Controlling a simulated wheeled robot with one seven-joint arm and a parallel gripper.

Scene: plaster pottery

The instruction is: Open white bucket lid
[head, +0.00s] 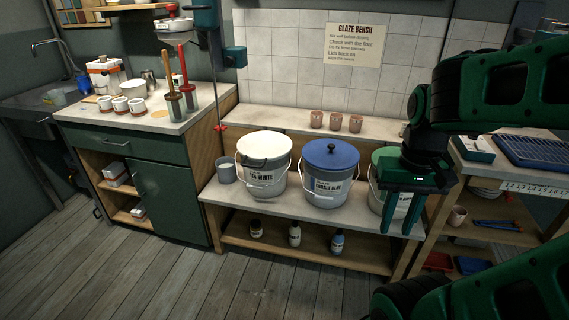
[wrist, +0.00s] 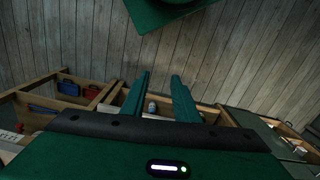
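The white bucket (head: 264,178) stands on the low bench at left in the head view. Its white lid (head: 264,146) lies flat on top, and no knob shows on it. A wire handle hangs at its front. My gripper (head: 402,215) is well to the right of it, in front of a green-lidded bucket (head: 379,198) that it partly hides. In the wrist view my gripper's two fingers (wrist: 160,82) stand apart with nothing between them. The white bucket cannot be made out in the wrist view.
A blue-lidded bucket (head: 330,172) with a black knob stands between the white bucket and my gripper. A grey cup (head: 225,170) is close left of the white bucket. Small pink cups (head: 335,122) stand on the ledge behind. Bottles (head: 295,234) stand on the lower shelf. The floor in front is clear.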

